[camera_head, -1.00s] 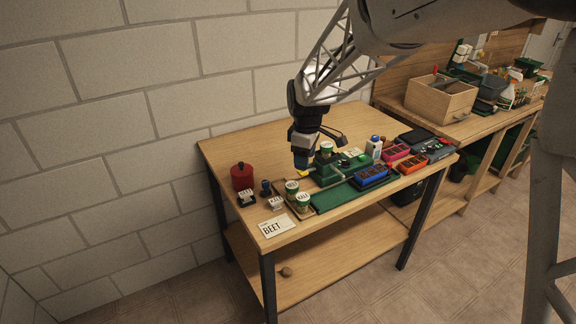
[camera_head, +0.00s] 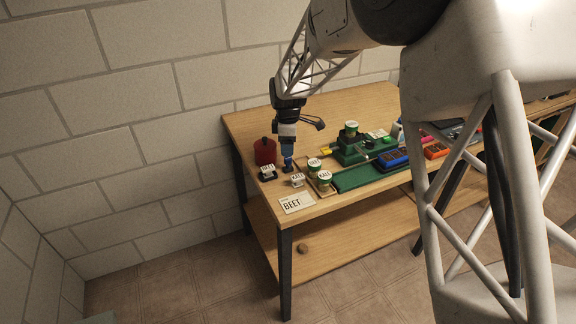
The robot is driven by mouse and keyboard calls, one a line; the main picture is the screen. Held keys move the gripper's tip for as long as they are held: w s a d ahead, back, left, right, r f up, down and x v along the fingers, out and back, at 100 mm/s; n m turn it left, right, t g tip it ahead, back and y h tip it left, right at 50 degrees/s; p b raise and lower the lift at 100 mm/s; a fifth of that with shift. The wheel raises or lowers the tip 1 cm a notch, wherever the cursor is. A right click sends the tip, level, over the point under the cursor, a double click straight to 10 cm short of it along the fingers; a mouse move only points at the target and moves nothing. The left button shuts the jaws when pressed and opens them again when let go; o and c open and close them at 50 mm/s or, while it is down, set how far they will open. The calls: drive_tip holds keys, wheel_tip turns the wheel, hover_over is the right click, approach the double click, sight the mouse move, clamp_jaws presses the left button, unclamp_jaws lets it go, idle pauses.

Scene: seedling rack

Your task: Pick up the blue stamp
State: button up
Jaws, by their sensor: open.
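The stamp (camera_head: 288,169) is a small dark upright piece near the left end of the table, between the red lidded jar and the small labelled blocks. Only its lower part shows, and its blue colour is hard to make out here. My gripper (camera_head: 288,162) points straight down directly over the stamp, with its blue fingers at or around the stamp's top. The gripper is open. Whether the fingers touch the stamp is too small to tell.
The red jar (camera_head: 265,151) stands close left of my gripper. Labelled blocks (camera_head: 267,172) (camera_head: 297,180) flank the stamp. A BEET card (camera_head: 297,203) lies at the front edge. The table's back left is clear.

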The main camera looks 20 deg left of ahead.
sight(288, 163)
drive_tip(key=shift+f, duration=1.3)
drive_tip(key=shift+s+f, duration=0.15)
drive_tip(key=shift+f, duration=2.45)
drive_tip(key=c, duration=1)
drive_tip(key=shift+r, duration=0.1)
drive_tip(key=shift+r, duration=4.95)
